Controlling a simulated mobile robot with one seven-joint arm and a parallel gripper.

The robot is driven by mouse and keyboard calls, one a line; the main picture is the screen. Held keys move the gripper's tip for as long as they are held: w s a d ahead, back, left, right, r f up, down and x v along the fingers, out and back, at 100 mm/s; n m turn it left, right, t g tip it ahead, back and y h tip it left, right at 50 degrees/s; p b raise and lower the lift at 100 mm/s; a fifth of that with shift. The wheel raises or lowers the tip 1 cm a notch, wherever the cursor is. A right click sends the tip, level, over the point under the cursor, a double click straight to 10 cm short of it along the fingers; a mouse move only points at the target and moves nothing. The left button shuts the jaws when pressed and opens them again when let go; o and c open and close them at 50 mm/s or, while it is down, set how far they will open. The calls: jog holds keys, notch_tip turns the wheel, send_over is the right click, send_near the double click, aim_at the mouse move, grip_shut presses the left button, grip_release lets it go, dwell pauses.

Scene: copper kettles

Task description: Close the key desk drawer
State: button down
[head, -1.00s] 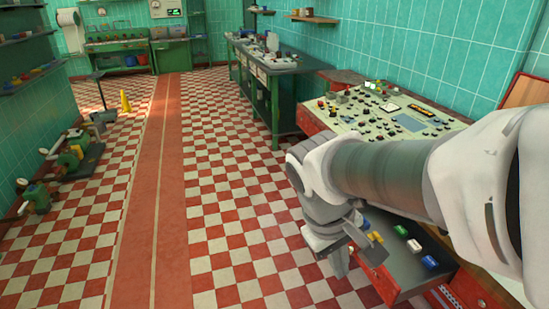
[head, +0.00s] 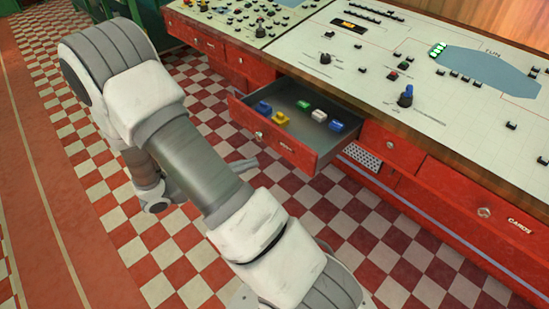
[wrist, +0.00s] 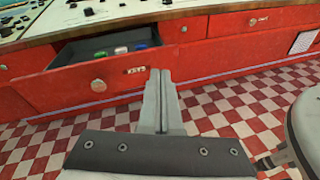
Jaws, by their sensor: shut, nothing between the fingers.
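The key desk drawer is red with a dark grey inside and stands pulled out of the desk; its front (head: 272,134) has a round knob and a label. In the wrist view the drawer front (wrist: 60,88) has a label reading KEYS. Blue, yellow, green and white blocks lie inside it. My gripper (head: 254,162) is shut and empty, in front of the drawer front in the head view. In the wrist view my gripper's fingers (wrist: 160,73) point at the right part of the front, near the label. I cannot tell whether they touch it.
The red desk carries a pale control panel (head: 375,50) with buttons and knobs above the drawer. A shut drawer labelled CARDS (head: 470,205) is at the right. The red and white checkered floor (head: 120,240) in front of the desk is clear apart from my arm.

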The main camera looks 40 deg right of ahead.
notch_tip(320, 180, down, 8)
jog(key=w+n+t+h+b, duration=0.2)
jog(key=n+t, duration=0.1)
jog(key=n, duration=0.1)
jog(key=b, duration=0.2)
send_near(287, 150)
jog(key=shift+n, duration=0.3)
jog(key=d, duration=0.5)
jog(key=shift+d+f, duration=0.1)
jog(key=shift+d, duration=0.15)
jog(key=shift+w+d+t, duration=0.1)
jog(key=shift+d+t, duration=0.3)
jog(key=shift+d, duration=0.3)
jog(key=shift+d, duration=0.1)
jog(key=d, duration=0.7)
jog(key=w+d+b, duration=0.1)
jog(key=d, duration=0.7)
jog(key=d+b, duration=0.1)
jog(key=d, duration=0.7)
jog(key=shift+w+d, duration=0.2)
jog(key=shift+w, duration=0.2)
jog(key=shift+d+r, duration=0.25)
